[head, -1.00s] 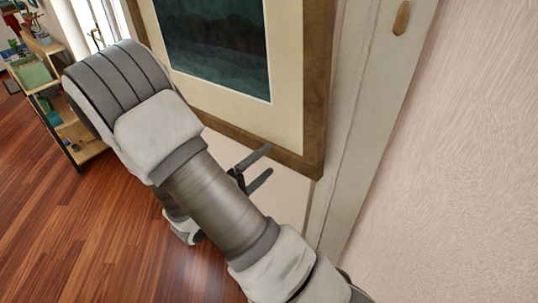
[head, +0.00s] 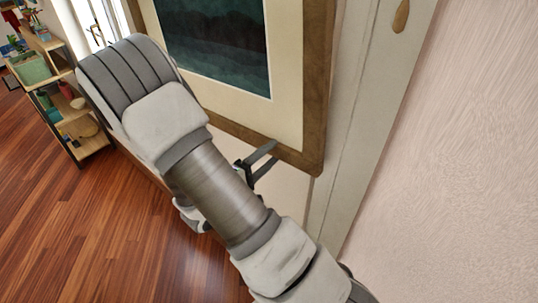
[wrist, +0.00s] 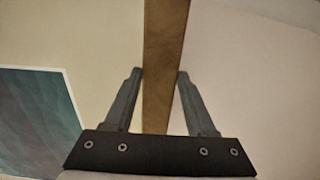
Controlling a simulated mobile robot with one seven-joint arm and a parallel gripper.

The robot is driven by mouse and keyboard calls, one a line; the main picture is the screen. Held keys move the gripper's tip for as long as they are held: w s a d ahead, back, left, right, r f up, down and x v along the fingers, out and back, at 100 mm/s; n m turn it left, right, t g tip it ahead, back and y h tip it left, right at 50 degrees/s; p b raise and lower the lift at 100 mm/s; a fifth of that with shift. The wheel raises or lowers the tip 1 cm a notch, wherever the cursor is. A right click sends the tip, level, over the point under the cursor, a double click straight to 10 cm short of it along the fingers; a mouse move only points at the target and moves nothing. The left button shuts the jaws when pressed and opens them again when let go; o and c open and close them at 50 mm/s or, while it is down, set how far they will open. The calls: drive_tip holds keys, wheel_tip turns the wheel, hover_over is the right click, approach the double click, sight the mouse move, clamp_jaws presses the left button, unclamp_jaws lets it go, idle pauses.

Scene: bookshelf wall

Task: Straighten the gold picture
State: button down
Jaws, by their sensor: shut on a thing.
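The gold picture has a brown-gold frame (head: 317,85), a cream mat and a dark teal image (head: 225,50). It hangs on the wall in the head view; its upper part is out of view and my arm covers its lower left. My gripper (head: 268,162) is at the frame's bottom edge, left of the lower right corner. In the wrist view, the fingers of my gripper (wrist: 160,80) stand on both sides of the frame strip (wrist: 163,60), closed on it. Whether the picture hangs level is hard to tell from this slanted view.
A pale upright panel (head: 355,100) runs right of the picture, and a textured pink wall (head: 460,160) lies beyond it. A wooden shelf (head: 85,140) with plants and small items stands at the far left. The wooden floor (head: 70,235) is clear.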

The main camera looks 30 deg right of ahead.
sight(256, 147)
idle(0.3)
drive_tip(key=shift+w+a+f+b, duration=0.1)
drive_tip(key=shift+w+f+b, duration=0.2)
drive_tip(key=shift+w+b, duration=0.05)
drive_tip(key=shift+m, duration=0.5)
drive_tip(key=w+b, duration=0.1)
drive_tip(key=w+a+f+b, duration=0.1)
drive_tip(key=w, duration=0.1)
drive_tip(key=w+a+f+b, duration=0.1)
drive_tip(key=w, duration=0.1)
drive_tip(key=shift+w+a, duration=0.15)
drive_tip(key=shift+w+a+b, duration=0.2)
drive_tip(key=shift+w+b, duration=0.2)
drive_tip(key=shift+w, duration=0.1)
drive_tip(key=shift+c, duration=1.1)
unclamp_jaws()
